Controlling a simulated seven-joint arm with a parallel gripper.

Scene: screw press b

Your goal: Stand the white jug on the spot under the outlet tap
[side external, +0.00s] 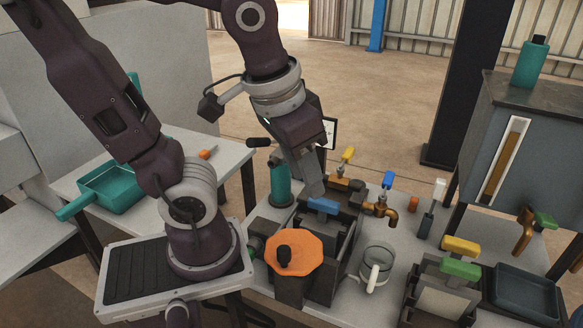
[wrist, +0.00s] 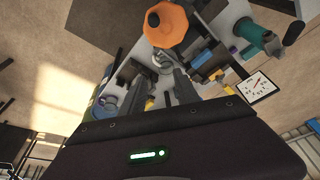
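The jug (side external: 377,268), greyish with a white handle, stands upright on the table right of the press; it seems to show partly in the wrist view (wrist: 161,60). A brass tap with a blue handle (side external: 382,200) is on the pipework behind the jug. Another brass tap with a green handle (side external: 531,228) sticks out from the tank at right. I cannot tell which is the outlet tap. My gripper (side external: 316,188) is above the press, close to the blue block (side external: 323,206), left of and higher than the jug. In the wrist view its fingers (wrist: 160,92) are apart with nothing held.
The orange knob (side external: 294,255) and press frame stand left of the jug. Yellow and green handled blocks (side external: 460,257) and a dark tray (side external: 523,292) are at right. A teal bottle (side external: 281,185) and gauge (wrist: 257,87) are near my gripper.

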